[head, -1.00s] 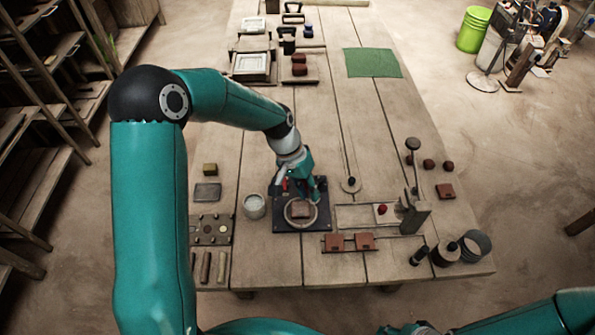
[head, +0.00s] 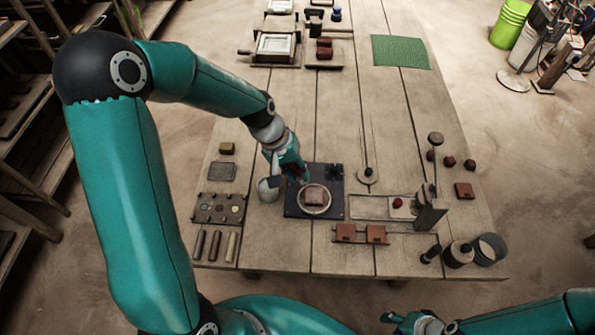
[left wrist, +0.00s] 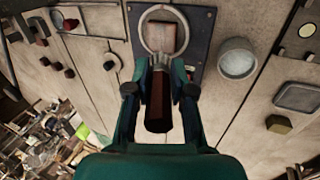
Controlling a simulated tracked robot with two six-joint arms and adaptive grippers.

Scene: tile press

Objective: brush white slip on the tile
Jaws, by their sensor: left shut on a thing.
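The tile (head: 315,194) is a reddish-brown square on a pale round wheel (head: 316,210) over a dark base plate. The tile also shows at the top of the left wrist view (left wrist: 161,38). My left gripper (head: 287,172) is shut on a brush, whose dark brown handle (left wrist: 158,108) shows between the fingers. The gripper is above the board, between the tile and the grey slip cup (head: 267,191). The cup holds pale slip (left wrist: 238,64). I cannot tell whether the bristles touch anything. My right gripper (head: 408,322) is low at the bottom edge, and its fingers are unclear.
A green mat (head: 400,52) lies at the back. The table's middle is mostly clear.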

